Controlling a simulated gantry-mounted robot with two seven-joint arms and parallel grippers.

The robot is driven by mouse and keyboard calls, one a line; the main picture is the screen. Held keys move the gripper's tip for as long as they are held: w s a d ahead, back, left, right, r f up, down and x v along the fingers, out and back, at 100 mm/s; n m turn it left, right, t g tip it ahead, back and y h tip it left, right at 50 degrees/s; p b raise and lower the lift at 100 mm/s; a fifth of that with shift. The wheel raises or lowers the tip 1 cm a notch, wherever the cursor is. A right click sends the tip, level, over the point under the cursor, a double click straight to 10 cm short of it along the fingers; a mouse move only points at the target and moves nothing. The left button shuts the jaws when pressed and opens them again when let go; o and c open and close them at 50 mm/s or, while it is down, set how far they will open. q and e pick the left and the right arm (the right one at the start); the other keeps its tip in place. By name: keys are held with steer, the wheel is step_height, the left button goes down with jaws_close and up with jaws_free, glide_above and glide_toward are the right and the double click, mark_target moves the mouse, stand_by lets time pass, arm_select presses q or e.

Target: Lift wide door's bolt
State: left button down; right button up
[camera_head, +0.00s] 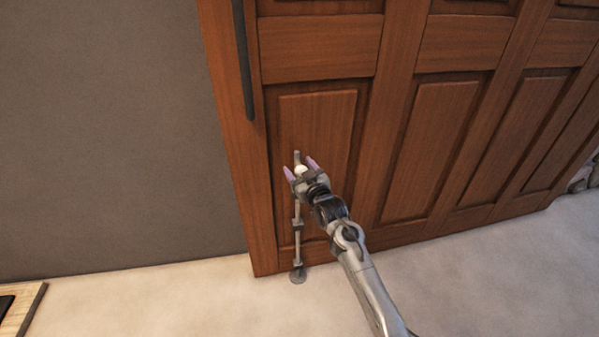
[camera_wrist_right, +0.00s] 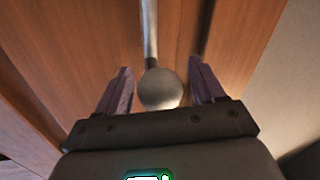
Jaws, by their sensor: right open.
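The wide wooden door (camera_head: 420,120) fills the middle and right of the head view. Its bolt (camera_head: 297,232) is a thin upright metal rod low on the door's left part, running down to a round floor plate (camera_head: 298,275). A pale round knob (camera_head: 300,170) sits near the bolt's top; it also shows in the right wrist view (camera_wrist_right: 159,88). My right gripper (camera_head: 301,164) is open, with one purple finger on each side of the knob. In the right wrist view the fingers (camera_wrist_right: 160,82) stand apart from the knob, with gaps at both sides. My left gripper is not in view.
A dark vertical handle (camera_head: 243,60) is on the door's left edge, above the bolt. A plain grey wall (camera_head: 110,130) is at the left. The pale floor (camera_head: 200,305) in front of the door is clear, except a wood-edged dark object (camera_head: 20,305) at the lower left.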

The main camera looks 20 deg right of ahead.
mark_target(300, 165)
steer(key=shift+w, duration=0.15)
jaws_close()
step_height(300, 165, up, 8)
steer(key=p, duration=0.8)
steer(key=shift+p, duration=0.3)
steer(key=shift+f, duration=0.1)
steer(key=shift+c, duration=1.3)
jaws_free()
steer(key=shift+o, duration=1.2)
steer(key=shift+f, duration=0.1)
